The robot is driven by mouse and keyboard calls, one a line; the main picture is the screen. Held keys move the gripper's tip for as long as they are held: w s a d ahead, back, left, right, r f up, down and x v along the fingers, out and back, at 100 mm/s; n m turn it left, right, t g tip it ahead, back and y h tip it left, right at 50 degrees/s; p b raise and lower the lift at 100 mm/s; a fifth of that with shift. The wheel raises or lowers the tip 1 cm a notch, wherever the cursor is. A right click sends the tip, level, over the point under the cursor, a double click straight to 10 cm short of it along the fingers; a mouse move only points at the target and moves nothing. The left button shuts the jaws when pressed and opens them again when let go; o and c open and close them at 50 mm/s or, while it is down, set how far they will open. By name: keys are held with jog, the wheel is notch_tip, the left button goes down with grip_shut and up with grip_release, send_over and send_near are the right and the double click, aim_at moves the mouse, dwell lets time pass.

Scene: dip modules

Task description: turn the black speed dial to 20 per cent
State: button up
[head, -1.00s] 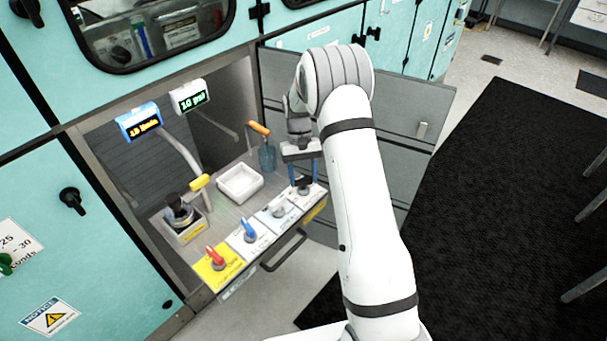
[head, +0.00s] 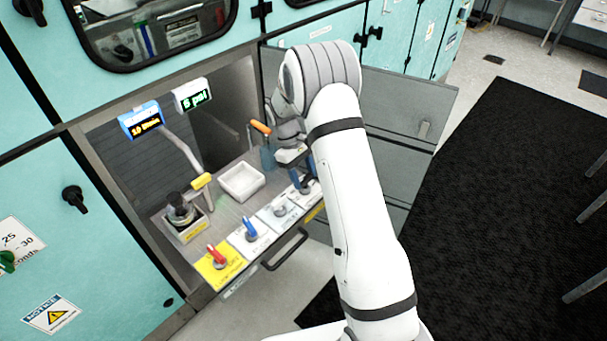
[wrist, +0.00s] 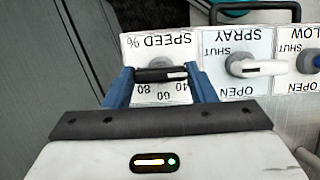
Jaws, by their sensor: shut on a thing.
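The black speed dial (wrist: 154,76) is a bar-shaped knob on a white plate marked SPEED % (wrist: 158,48), seen upside down in the wrist view. My gripper (wrist: 160,73) has its blue fingers closed on the two ends of the knob. The knob lies about level across the picture, with a white mark on its right end pointing to the right finger. The figures 80, 60 and 40 show below it; the right finger hides the scale there. In the head view my gripper (head: 306,183) is tilted over the panel's right end and mostly hides the dial.
A white spray knob (wrist: 262,67) stands close beside my gripper in the wrist view. The head view shows a blue handle (head: 249,228), a red handle (head: 216,255), a white tray (head: 241,181) and a psi display (head: 193,95) reading 5.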

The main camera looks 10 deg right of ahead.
dwell(0.4)
jog(key=o, duration=1)
jog(key=shift+r, duration=0.15)
jog(key=v, duration=0.7)
jog(key=shift+r, duration=0.3)
